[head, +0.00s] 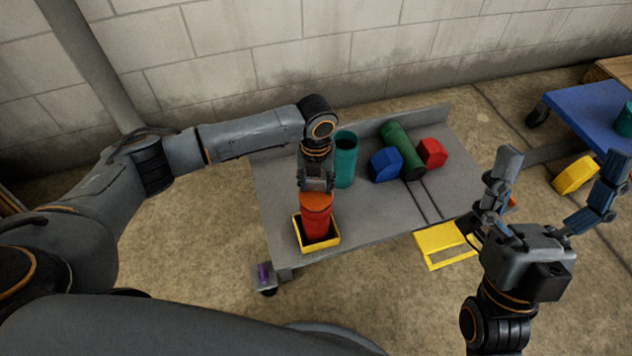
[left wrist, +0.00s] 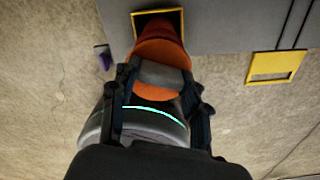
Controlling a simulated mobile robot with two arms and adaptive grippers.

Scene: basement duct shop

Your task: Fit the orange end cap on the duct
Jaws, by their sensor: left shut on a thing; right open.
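The orange end cap (head: 316,201) is between the fingers of my left gripper (head: 316,187), which is shut on it from above. The cap is at the top of the upright red duct (head: 316,224), in line with it. In the left wrist view the orange cap (left wrist: 160,52) meets the red duct (left wrist: 157,27) with no clear gap, but I cannot tell how far it sits on. The duct stands inside a yellow square holder (head: 332,241), which hides its foot. My right gripper (head: 560,170) is open and empty, off the table's right side.
On the grey table (head: 280,190) a teal tube (head: 345,160) stands just behind the left gripper. A blue block (head: 384,165), a green cylinder (head: 402,148) and a red block (head: 432,152) lie right of it. A yellow frame (head: 440,262) is at the front right. A blue cart (head: 595,115) stands right.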

